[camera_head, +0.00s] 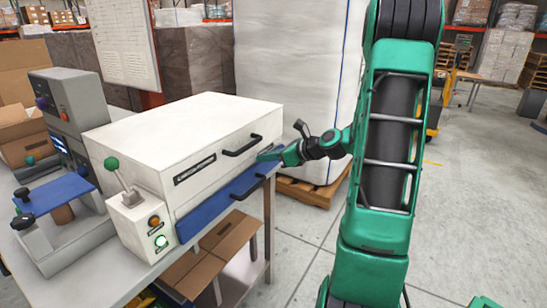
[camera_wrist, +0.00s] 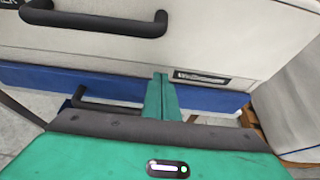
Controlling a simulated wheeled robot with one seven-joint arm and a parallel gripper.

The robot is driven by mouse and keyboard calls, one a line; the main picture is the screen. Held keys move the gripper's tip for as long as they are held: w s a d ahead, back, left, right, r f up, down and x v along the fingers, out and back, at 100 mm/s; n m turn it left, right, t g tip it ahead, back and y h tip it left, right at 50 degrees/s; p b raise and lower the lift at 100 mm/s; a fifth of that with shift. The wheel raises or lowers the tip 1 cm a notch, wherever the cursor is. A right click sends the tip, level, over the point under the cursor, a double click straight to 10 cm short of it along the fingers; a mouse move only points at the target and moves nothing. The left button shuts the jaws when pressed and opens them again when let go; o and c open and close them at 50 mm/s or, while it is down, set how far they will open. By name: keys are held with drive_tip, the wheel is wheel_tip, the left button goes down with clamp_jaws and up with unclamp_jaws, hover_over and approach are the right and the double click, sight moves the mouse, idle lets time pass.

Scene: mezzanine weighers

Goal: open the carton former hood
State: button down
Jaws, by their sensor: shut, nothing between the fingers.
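The carton former is a white box hood (camera_head: 185,135) lying shut on a blue base (camera_head: 205,205). A black bar handle (camera_head: 242,147) is on the hood's front; it also shows at the top left of the wrist view (camera_wrist: 95,22). My gripper (camera_head: 265,155) is at the right end of the front face. In the wrist view its green fingers (camera_wrist: 160,78) are pressed together and empty, below and to the right of the handle, close to the seam between hood and base. Whether they touch the machine I cannot tell.
A second black handle (camera_wrist: 105,104) sits lower, at the blue base. A control box (camera_head: 143,225) with a green-knobbed lever (camera_head: 112,165) stands at the hood's left end. A wrapped pallet load (camera_head: 290,70) stands close behind. Floor at right is clear.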

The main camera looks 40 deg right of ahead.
sight(254, 148)
drive_tip(key=shift+w+a, duration=0.2)
drive_tip(key=shift+w, duration=0.3)
drive_tip(key=shift+w+r, duration=0.1)
drive_tip(key=shift+r, duration=1.75)
drive_tip(key=shift+r, duration=0.4)
